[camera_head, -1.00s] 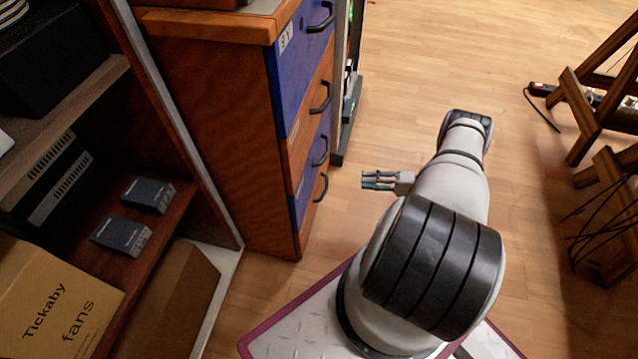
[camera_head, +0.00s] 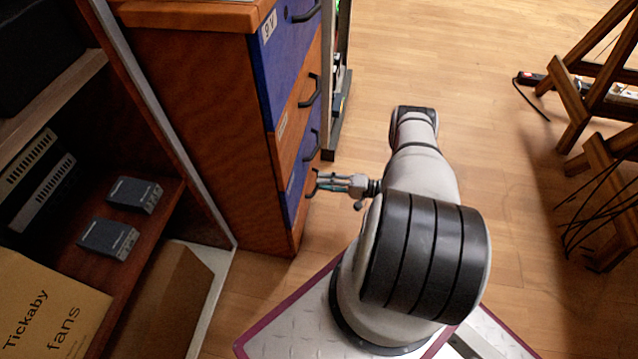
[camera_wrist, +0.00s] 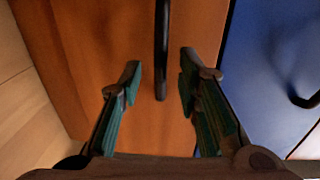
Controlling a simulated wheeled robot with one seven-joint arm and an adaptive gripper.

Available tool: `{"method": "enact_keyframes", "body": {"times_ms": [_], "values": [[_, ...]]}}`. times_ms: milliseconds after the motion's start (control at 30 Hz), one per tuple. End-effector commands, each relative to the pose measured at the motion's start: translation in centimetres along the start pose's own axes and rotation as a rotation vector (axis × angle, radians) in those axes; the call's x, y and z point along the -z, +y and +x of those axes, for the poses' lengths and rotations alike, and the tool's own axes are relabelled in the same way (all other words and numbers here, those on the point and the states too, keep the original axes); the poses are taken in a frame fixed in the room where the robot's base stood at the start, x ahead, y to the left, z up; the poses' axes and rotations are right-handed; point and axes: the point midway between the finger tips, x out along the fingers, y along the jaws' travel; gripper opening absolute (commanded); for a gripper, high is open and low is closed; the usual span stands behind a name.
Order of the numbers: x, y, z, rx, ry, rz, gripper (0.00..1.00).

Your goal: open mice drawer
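The drawer cabinet (camera_head: 205,130) has a stack of drawers with alternating blue and orange-wood fronts, each with a dark bar handle. All fronts look flush, so the drawers appear shut. I cannot read any label naming the mice drawer. My gripper (camera_head: 321,182) is at the lowest, orange front (camera_wrist: 95,50). In the wrist view my gripper (camera_wrist: 160,76) is open, with one teal-padded finger on each side of that drawer's black handle (camera_wrist: 162,35). The fingers are apart from the handle. The blue drawer front (camera_wrist: 265,75) above it shows at the right.
An open shelf with two small dark boxes (camera_head: 108,236) and a "Tickaby fans" carton (camera_head: 45,310) stands left of the cabinet. A dark rack (camera_head: 337,100) stands just beyond it. Wooden trestles (camera_head: 590,110) are at the right. The floor (camera_head: 480,90) between is clear.

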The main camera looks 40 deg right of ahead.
Motion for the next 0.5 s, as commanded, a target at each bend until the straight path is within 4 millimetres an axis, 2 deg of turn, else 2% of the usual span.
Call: {"method": "enact_keyframes", "body": {"times_ms": [200,500], "values": [[0.0,0.0,2.1,-0.001,-0.001,-0.002,0.31],[0.1,0.0,2.4,0.000,0.000,-0.001,0.31]]}}
